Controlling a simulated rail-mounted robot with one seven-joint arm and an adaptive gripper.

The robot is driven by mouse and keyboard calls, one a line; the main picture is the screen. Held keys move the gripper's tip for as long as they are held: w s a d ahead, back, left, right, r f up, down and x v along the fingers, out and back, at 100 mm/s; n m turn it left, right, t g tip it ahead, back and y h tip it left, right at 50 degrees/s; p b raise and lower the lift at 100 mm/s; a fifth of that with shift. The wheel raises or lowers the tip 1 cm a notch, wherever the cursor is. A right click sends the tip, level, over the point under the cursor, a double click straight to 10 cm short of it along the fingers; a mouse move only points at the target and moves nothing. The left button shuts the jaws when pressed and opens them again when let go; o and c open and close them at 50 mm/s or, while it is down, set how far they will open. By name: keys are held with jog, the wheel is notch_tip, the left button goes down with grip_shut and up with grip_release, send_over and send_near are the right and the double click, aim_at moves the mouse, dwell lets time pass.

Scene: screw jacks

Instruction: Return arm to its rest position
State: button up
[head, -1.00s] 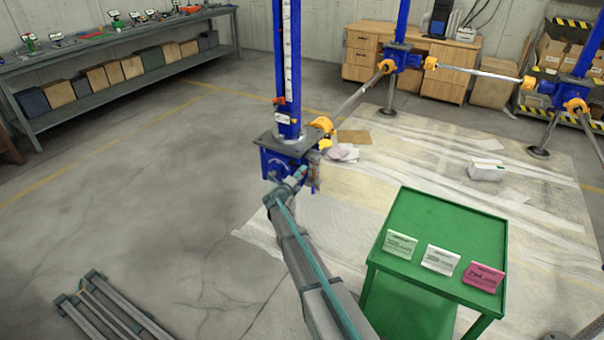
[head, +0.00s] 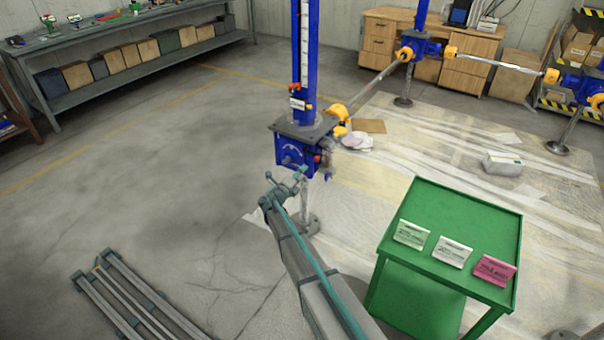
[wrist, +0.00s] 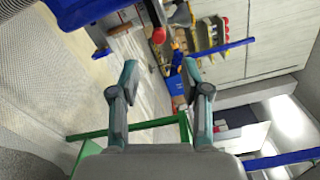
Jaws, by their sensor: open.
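My arm (head: 310,270) reaches from the bottom of the head view toward the nearest blue screw jack (head: 297,155). My gripper (head: 285,180) is at its end, just below the jack's housing in the picture; the head view does not show how large the gap is. In the wrist view my gripper (wrist: 159,68) has its two fingers spread, with nothing between them. Blue jack parts (wrist: 85,10) show at the upper left of that view.
A green table (head: 465,225) with three small cards stands right of my arm. Grey metal rails (head: 135,300) lie at the lower left. A long workbench (head: 130,45) stands at the back left. The floor between is clear.

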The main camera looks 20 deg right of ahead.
jog(key=s+d+f+m+g+y, duration=0.1)
jog(key=s+f+m+g, duration=0.2)
jog(key=s+f+m, duration=0.5)
jog(key=s+f+m+g+y, duration=0.2)
jog(key=s+f+m+g, duration=0.2)
jog(key=s+m, duration=0.7)
jog(key=s+d+f+m+g+y, duration=0.1)
jog(key=s+f+m+g, duration=0.2)
jog(key=s+f+m, duration=0.6)
jog(key=s+a+f+m+g+y, duration=0.1)
jog(key=s+a+m+g+y, duration=0.2)
jog(key=s, duration=1.2)
jog(key=s+a+f+m+g+y, duration=0.1)
jog(key=s+a+m+g+y, duration=0.2)
jog(key=s, duration=1.3)
jog(key=s+a+f+m+g+y, duration=0.1)
jog(key=s+a+m, duration=0.4)
jog(key=s, duration=1)
jog(key=shift+s+a+f+m+g+y, duration=0.25)
jog(key=shift+f+m+g+y, duration=0.1)
jog(key=shift+m+g+y, duration=0.75)
jog(key=shift+w, duration=0.1)
